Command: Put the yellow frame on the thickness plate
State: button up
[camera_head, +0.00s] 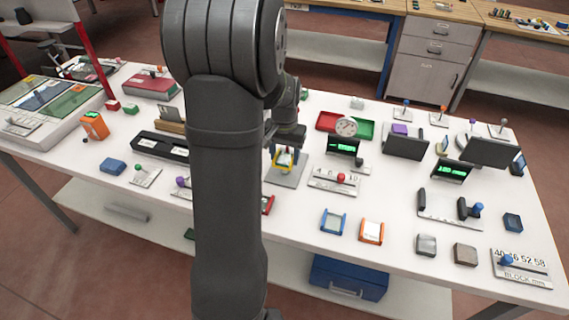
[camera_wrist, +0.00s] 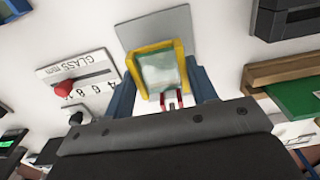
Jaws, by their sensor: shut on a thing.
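My gripper (camera_head: 286,152) is shut on the yellow frame (camera_wrist: 142,88), with one blue finger on each side of it. The yellow frame (camera_head: 279,162) holds a pale glass-like piece. It is at a flat grey plate, which I take as the thickness plate (camera_head: 288,178); the plate also shows behind the frame in the wrist view (camera_wrist: 153,28). The frame overlaps the plate's near part in the wrist view. I cannot tell whether it touches the plate or hangs just above it. My arm hides part of the table to the left.
A GLASS mm scale with a red knob (camera_head: 341,178) stands close right of the plate. Blue (camera_head: 332,221) and orange (camera_head: 371,231) frames lie nearer the front edge. A red and green tray (camera_head: 327,121) with a dial is behind. A long black holder (camera_head: 160,146) lies left.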

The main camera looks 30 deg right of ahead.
aim_at(285, 158)
jog(key=shift+f, duration=1.95)
jog(key=shift+f, duration=0.15)
jog(key=o, duration=1)
notch_tip(285, 158, up, 12)
jog(key=shift+r, duration=0.15)
